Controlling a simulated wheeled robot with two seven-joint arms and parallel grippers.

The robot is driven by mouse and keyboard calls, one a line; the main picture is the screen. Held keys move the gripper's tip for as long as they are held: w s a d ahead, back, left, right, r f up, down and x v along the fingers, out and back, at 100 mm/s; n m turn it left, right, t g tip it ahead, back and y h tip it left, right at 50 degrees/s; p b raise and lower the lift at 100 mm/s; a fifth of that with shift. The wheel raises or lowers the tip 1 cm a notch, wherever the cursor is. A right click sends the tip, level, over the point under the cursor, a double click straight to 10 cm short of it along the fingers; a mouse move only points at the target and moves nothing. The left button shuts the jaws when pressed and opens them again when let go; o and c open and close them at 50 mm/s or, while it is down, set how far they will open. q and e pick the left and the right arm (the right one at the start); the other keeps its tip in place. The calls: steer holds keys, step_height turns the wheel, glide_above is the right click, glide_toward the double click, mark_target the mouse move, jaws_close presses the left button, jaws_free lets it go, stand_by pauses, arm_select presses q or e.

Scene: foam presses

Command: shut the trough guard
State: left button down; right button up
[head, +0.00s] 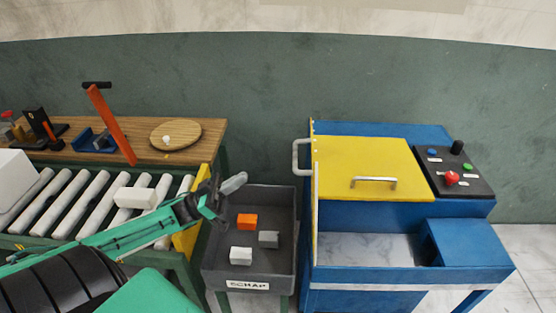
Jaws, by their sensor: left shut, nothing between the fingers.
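The blue machine (470,275) stands at the right. Its front holds an open trough (370,248) with a pale, marbled floor. A yellow cover (360,160) with a metal bar handle (373,182) lies over the part behind the trough. A thin yellow panel (315,215) stands nearly edge-on along the machine's left side, with a pale handle (296,156) on its outer face. I cannot tell which yellow part is the guard. My left gripper (236,182) is shut and empty, above the scrap bin's left back edge, left of the machine and apart from it. My right gripper is out of view.
A grey scrap bin (285,225) with orange, grey and white blocks stands between the roller conveyor (95,205) and the machine. A wooden bench (210,140) holds an orange-red lever press (112,125) and a round board (176,135). A control panel (455,172) has a red knob.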

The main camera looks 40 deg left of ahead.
arm_select(q)
steer(key=w+d+r+m+g+h+p, duration=0.2)
steer(key=w+d+r+p, duration=0.2)
steer(key=d, duration=0.5)
steer(key=shift+w+r+p, duration=0.4)
steer(key=shift+r+p, duration=0.75)
steer(key=shift+r, duration=0.65)
steer(key=shift+w, duration=0.1)
